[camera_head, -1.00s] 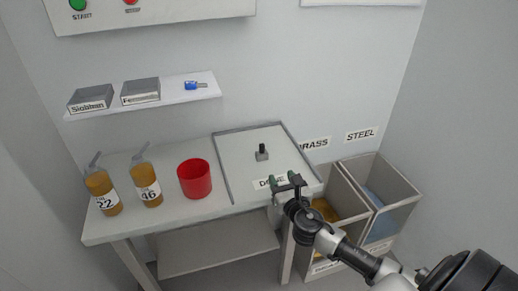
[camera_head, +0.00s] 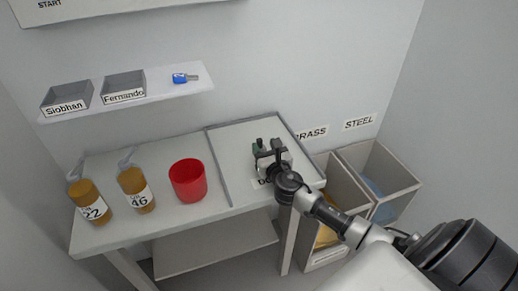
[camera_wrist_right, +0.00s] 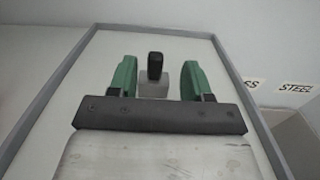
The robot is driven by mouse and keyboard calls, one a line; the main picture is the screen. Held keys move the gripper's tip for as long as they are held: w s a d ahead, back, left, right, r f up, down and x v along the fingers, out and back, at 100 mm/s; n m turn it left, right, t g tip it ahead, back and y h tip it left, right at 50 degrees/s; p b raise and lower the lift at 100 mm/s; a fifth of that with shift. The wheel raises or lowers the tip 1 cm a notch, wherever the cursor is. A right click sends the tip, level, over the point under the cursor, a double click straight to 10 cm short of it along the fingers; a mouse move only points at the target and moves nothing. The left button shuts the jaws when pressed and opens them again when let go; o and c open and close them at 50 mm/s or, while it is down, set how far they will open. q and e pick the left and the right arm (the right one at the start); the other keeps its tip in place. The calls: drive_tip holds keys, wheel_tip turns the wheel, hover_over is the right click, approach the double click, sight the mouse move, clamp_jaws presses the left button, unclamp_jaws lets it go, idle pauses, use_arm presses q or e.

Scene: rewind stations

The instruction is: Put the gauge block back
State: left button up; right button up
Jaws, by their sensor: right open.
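The gauge block, a small grey block (camera_wrist_right: 154,82) with a black knob on top, stands upright on the pale, grey-rimmed tray area (camera_head: 228,150) at the right of the bench. In the right wrist view it is between the two green fingertips of my right gripper (camera_wrist_right: 156,80), with a gap on each side. My right gripper also shows in the head view (camera_head: 267,146), over the tray, where it largely hides the block. It is open. A label, partly covered by the gripper, is at the tray's front edge. My left gripper is not in view.
A red cup (camera_head: 188,181) and two amber bottles (camera_head: 89,203) (camera_head: 136,191) stand left of the tray. A shelf (camera_head: 150,88) above holds boxes labelled Siobhan (camera_head: 67,99) and Fernando (camera_head: 124,88), and a blue item (camera_head: 185,78). BRASS and STEEL bins (camera_head: 380,170) stand at the right.

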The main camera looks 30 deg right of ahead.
sight(260, 141)
drive_tip(key=x, duration=0.5)
drive_tip(key=shift+w+a+r, duration=0.15)
drive_tip(key=shift+w+a, duration=0.05)
clamp_jaws()
